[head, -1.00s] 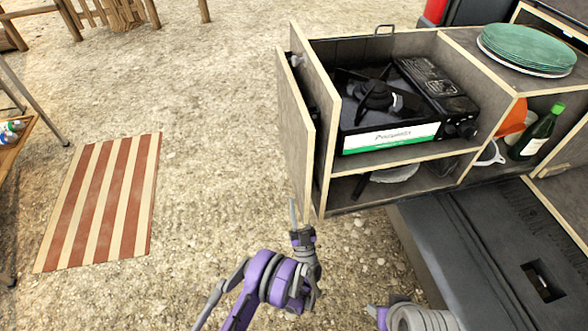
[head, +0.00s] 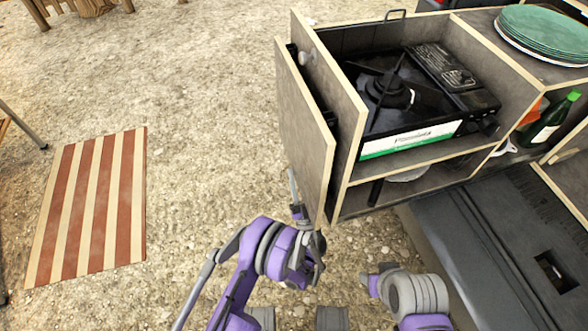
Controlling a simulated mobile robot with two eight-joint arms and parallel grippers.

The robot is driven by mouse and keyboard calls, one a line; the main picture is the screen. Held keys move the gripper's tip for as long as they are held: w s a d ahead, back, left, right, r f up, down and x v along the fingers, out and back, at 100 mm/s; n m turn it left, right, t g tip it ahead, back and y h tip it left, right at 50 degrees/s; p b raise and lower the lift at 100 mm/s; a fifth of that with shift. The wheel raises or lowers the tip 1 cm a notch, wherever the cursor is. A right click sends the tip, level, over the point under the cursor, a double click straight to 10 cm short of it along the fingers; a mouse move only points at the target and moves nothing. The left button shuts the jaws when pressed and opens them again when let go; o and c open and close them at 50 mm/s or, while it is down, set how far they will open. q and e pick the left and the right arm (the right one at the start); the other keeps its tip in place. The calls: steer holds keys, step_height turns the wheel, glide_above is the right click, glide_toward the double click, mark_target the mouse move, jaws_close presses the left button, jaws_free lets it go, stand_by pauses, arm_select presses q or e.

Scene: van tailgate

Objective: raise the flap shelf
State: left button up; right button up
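The flap shelf (head: 304,125) is a grey panel with pale wooden edges. It hangs down almost upright along the left side of the kitchen cabinet, with a narrow gap between them. My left gripper (head: 293,188) is at the flap's lower edge, with a thin grey finger pointing up by its outer face. I cannot tell whether it touches the flap, and its other finger does not show clearly. My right arm's purple and grey links (head: 415,293) are low in the picture, below the cabinet; its fingers cannot be made out.
The cabinet (head: 349,120) holds a black gas stove (head: 395,95) and has a round knob (head: 307,57) on its left side. Green plates (head: 545,32) and a green bottle (head: 548,122) are at the right. A striped mat (head: 88,210) lies on open gravel at left.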

arm_select(q)
steer(key=shift+r, duration=0.15)
jaws_close()
stand_by(1.4)
